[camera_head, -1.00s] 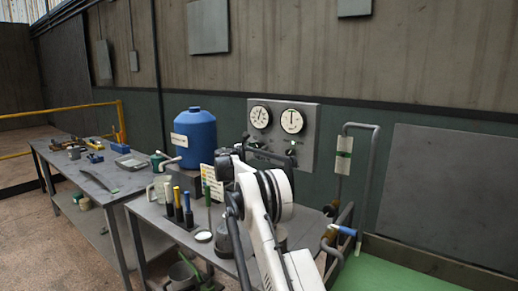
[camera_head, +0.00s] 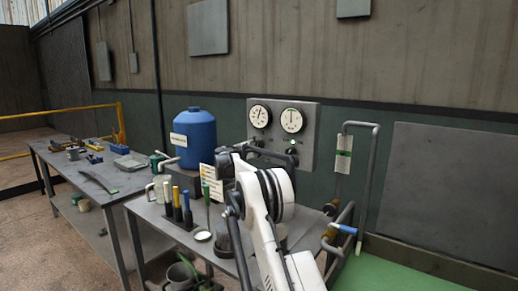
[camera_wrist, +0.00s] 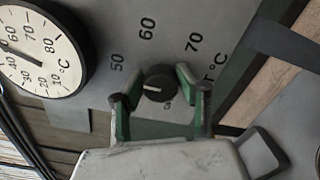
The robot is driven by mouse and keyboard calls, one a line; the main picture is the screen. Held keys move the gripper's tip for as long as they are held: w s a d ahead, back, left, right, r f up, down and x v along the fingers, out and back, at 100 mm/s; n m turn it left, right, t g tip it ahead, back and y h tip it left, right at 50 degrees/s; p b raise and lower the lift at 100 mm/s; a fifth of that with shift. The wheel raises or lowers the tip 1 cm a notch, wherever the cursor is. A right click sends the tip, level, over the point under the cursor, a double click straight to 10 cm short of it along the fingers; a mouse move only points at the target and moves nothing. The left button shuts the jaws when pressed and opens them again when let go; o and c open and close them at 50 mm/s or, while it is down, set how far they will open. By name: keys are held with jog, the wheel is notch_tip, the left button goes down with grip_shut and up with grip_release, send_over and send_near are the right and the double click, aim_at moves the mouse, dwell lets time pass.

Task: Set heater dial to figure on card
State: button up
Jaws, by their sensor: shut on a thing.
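The black heater dial (camera_wrist: 158,80) is on a grey panel in the wrist view, with figures 50, 60 and 70 around it. Its white mark points roughly left in the picture, on the 50 side; the exact setting is unclear. My gripper (camera_wrist: 161,88) is shut on the dial, one green-and-dark finger on each side. In the head view my arm hides the fingers. The panel (camera_head: 313,143) hangs behind the bench there. A pale card (camera_head: 208,176) stands left of my arm, its writing too small to read.
A round °C gauge (camera_wrist: 40,55) is beside the dial. A blue tank (camera_head: 197,135), upright coloured-handled tools (camera_head: 178,205) and a white round dish (camera_head: 203,236) are on the bench. Grey pipes (camera_head: 371,180) rise at right. A second bench (camera_head: 75,165) extends left.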

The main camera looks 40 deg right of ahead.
jog(key=m, duration=0.5)
jog(key=shift+f, duration=0.15)
jog(key=m+b, duration=0.1)
jog(key=m, duration=0.5)
jog(key=shift+t, duration=0.3)
jog(key=o, duration=1.2)
jog(key=shift+c, duration=0.2)
jog(key=v, duration=1.2)
